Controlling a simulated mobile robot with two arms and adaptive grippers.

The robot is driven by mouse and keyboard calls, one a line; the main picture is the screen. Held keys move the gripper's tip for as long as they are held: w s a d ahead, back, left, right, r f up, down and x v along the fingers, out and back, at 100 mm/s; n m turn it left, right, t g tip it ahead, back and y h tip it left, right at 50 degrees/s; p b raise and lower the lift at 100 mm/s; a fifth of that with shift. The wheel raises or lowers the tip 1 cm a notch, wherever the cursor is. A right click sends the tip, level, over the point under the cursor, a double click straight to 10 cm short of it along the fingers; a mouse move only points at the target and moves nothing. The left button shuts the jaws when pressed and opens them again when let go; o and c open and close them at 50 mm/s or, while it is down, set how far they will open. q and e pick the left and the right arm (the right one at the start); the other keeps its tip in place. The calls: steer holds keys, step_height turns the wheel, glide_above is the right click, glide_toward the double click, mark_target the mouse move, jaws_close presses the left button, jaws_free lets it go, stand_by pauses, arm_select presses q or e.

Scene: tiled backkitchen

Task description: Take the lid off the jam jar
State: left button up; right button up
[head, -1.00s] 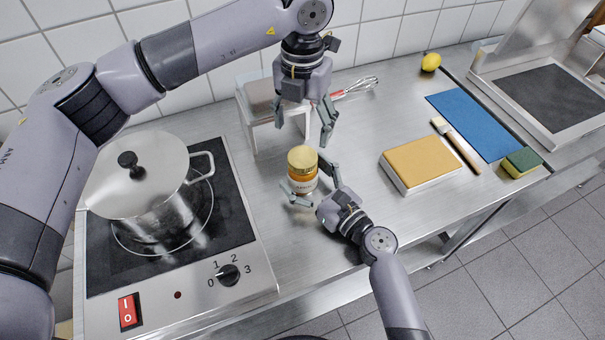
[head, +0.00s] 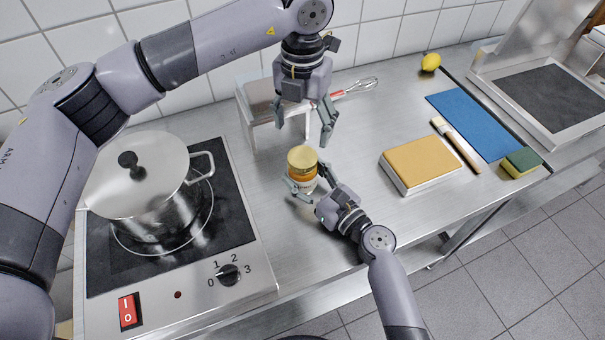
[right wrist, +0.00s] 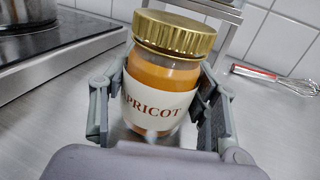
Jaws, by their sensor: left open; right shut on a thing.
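The jam jar (head: 302,184) stands on the steel counter, with orange contents and a pale label. In the right wrist view the jar (right wrist: 155,105) reads "APRICOT" and looks upright on the counter. The gold lid (head: 302,158) is on top of the jar; the lid also fills the top of the right wrist view (right wrist: 175,32). My right gripper (head: 309,183) is shut on the jar's body, one finger on each side below the lid. My left gripper (head: 305,132) is open and empty, pointing down above and slightly behind the lid, apart from it.
A hob (head: 190,262) with a lidded pot (head: 150,205) stands on the left. A small raised stand (head: 262,126) and a whisk (head: 358,86) are behind the jar. A yellow-topped box (head: 421,162), brush (head: 456,146), blue mat (head: 474,122) and sponge (head: 521,163) lie to the right.

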mark_target(303, 157)
jaws_close()
arm_select(q)
steer(key=m, duration=0.3)
steer(key=shift+m, duration=0.3)
steer(key=m, duration=3.6)
steer(key=shift+f+m, duration=0.4)
steer(key=shift+f, duration=0.15)
step_height(303, 157, down, 7)
